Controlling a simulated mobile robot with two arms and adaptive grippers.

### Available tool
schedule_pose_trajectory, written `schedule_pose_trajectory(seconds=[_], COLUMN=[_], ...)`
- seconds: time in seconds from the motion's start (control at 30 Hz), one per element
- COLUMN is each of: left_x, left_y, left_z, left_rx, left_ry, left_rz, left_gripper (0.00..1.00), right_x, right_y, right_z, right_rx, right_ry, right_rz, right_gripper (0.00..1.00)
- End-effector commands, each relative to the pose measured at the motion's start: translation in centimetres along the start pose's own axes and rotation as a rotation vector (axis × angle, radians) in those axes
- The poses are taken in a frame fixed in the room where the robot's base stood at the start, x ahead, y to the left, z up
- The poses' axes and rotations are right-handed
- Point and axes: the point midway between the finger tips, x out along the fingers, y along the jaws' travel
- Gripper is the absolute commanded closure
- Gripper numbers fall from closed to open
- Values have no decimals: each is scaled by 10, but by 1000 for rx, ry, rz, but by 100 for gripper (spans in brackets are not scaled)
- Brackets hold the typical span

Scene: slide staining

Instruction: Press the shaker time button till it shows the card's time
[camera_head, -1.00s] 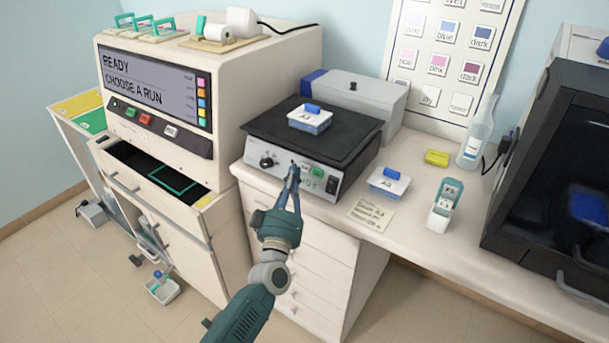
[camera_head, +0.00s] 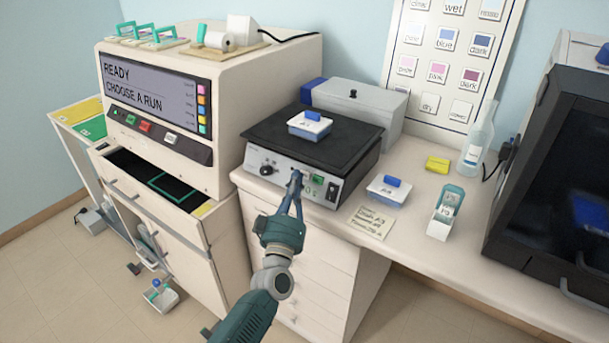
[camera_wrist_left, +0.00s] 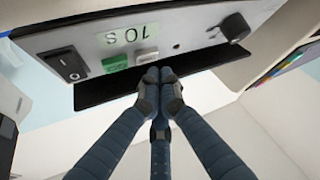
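The shaker (camera_head: 338,160) is a grey box with a black platform. In the left wrist view its front panel appears upside down. A green display (camera_wrist_left: 125,36) there reads "10 s". Beside it are a grey button (camera_wrist_left: 147,56) and a green button (camera_wrist_left: 115,63). My left gripper (camera_head: 296,176) is shut and empty, fingertips together at the panel. In the wrist view its tips (camera_wrist_left: 160,76) are close to the grey button; I cannot tell if they touch it. The card (camera_head: 371,222) lies on the bench right of the shaker; its writing is too small to read. My right gripper is not in view.
A lidded box (camera_head: 310,129) sits on the shaker platform, and a similar one (camera_head: 387,193) stands on the bench. The shaker's knob (camera_wrist_left: 235,27) and black rocker switch (camera_wrist_left: 66,64) flank the buttons. The staining machine (camera_head: 215,110) stands to the left.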

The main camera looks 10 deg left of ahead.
Motion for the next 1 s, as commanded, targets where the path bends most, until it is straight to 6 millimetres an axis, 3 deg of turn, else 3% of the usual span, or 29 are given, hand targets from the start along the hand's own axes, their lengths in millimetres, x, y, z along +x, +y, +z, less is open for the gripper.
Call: schedule_pose_trajectory(seconds=[1.0], left_x=[6], left_y=[0], left_z=[6], left_rx=[0], left_ry=[0], left_rz=[0], left_gripper=[100], right_x=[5], right_y=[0], right_z=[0], right_rx=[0], right_ry=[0], right_rz=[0], right_gripper=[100])
